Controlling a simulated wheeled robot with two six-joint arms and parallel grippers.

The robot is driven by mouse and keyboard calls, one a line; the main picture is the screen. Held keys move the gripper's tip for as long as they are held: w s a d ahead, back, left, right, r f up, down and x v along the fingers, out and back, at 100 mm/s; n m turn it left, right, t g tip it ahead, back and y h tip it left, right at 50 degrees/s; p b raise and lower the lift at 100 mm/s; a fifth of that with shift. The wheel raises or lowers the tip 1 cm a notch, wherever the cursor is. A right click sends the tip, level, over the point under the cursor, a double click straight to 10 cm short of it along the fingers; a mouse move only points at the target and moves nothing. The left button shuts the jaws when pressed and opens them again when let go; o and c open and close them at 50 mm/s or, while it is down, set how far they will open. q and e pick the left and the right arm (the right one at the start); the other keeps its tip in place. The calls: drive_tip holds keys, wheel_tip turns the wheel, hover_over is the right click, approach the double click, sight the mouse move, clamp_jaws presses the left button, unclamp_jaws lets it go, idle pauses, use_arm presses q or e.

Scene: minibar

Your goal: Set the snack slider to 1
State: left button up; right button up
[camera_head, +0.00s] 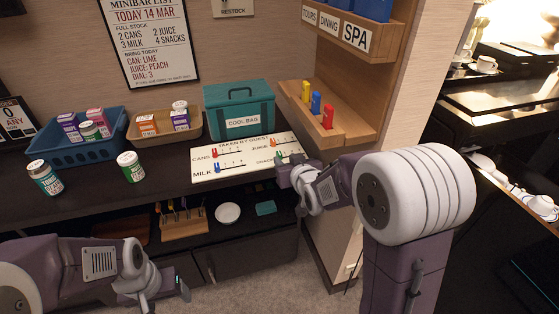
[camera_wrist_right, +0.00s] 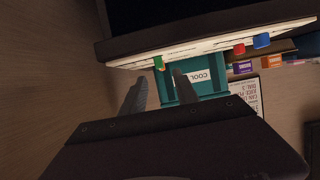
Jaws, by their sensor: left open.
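The cream slider board (camera_head: 204,156) lies on the dark counter, with CANS, MILK, JUICE and SNACKS rows. The green snack knob (camera_head: 279,155) is at the board's right part; my right gripper (camera_head: 283,172) hides part of its label and row. In the right wrist view the green knob (camera_wrist_right: 158,63) shows just beyond and between the spread fingertips of my right gripper (camera_wrist_right: 160,82), with nothing held. I cannot tell whether a finger touches it. The knob's scale number is unreadable. My left gripper (camera_head: 168,293) is open and empty at the lower left, away from the board.
The teal cool bag (camera_head: 240,108) stands behind the board. A wooden shelf (camera_head: 345,125) with coloured pegs rises at the right. A blue basket (camera_head: 70,152), a tan tray (camera_head: 160,140) and two tubs (camera_head: 45,178) stand left. The counter's front edge lies just below the board.

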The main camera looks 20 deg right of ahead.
sight(280, 155)
drive_tip(key=b+x, duration=0.1)
drive_tip(key=x, duration=0.5)
drive_tip(key=shift+w+f, duration=0.1)
drive_tip(key=shift+f, duration=0.05)
clamp_jaws()
idle(1.1)
